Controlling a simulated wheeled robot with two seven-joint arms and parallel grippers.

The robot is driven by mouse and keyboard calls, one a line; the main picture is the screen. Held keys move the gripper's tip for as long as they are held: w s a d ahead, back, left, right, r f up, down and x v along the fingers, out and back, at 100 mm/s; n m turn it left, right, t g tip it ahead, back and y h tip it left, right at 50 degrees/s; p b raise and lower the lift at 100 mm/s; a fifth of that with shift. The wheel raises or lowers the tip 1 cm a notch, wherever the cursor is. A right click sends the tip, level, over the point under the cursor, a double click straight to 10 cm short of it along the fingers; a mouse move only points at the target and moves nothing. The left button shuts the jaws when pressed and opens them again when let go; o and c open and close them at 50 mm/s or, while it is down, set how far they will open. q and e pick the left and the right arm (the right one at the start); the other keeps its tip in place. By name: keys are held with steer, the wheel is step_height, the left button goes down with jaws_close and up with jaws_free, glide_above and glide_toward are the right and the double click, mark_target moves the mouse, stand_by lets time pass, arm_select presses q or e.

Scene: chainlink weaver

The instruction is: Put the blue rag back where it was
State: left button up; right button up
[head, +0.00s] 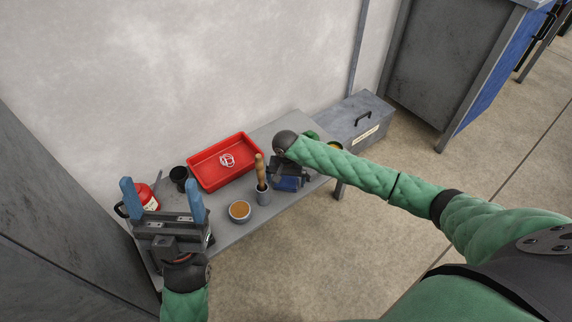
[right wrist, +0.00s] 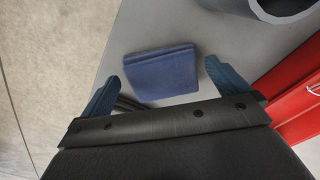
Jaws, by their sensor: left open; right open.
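The blue rag (right wrist: 161,73) lies folded flat on the grey table in the right wrist view, near the table's edge. In the head view a part of the rag (head: 287,184) shows below my right gripper, which hides the rest. My right gripper (right wrist: 160,85) is open, with its blue fingers on either side of the rag in the picture; I cannot tell how high above it they are. My left gripper (head: 162,196) is open and empty over the table's left end, in front of a red container.
A red tray (head: 196,178) holds a white looped item. A black cup (head: 179,178), a grey holder with a wooden-handled tool (head: 263,196) and a bowl with brown contents (head: 240,211) stand on the table (head: 222,235). A grey toolbox (head: 345,120) is beyond its right end.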

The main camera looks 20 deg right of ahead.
mark_target(286, 181)
step_height(286, 181, up, 6)
steer(key=shift+p, duration=0.85)
arm_select(q)
steer(key=w+d+f+g+y, duration=0.1)
steer(key=w+f+g, duration=0.2)
steer(key=f, duration=0.5)
steer(key=w+d+f+g+y+p, duration=0.1)
steer(key=w+f+g, duration=0.3)
steer(key=f, duration=0.5)
steer(key=w+d+f+n+g+y, duration=0.1)
steer(key=w+d+f+g+y, duration=0.1)
steer(key=f, duration=0.6)
steer(key=shift+w+f+g, duration=0.3)
steer(key=shift+w+g, duration=0.4)
steer(key=shift+w, duration=0.35)
arm_select(e)
step_height(286, 181, up, 6)
arm_select(q)
steer(key=shift+d, duration=0.15)
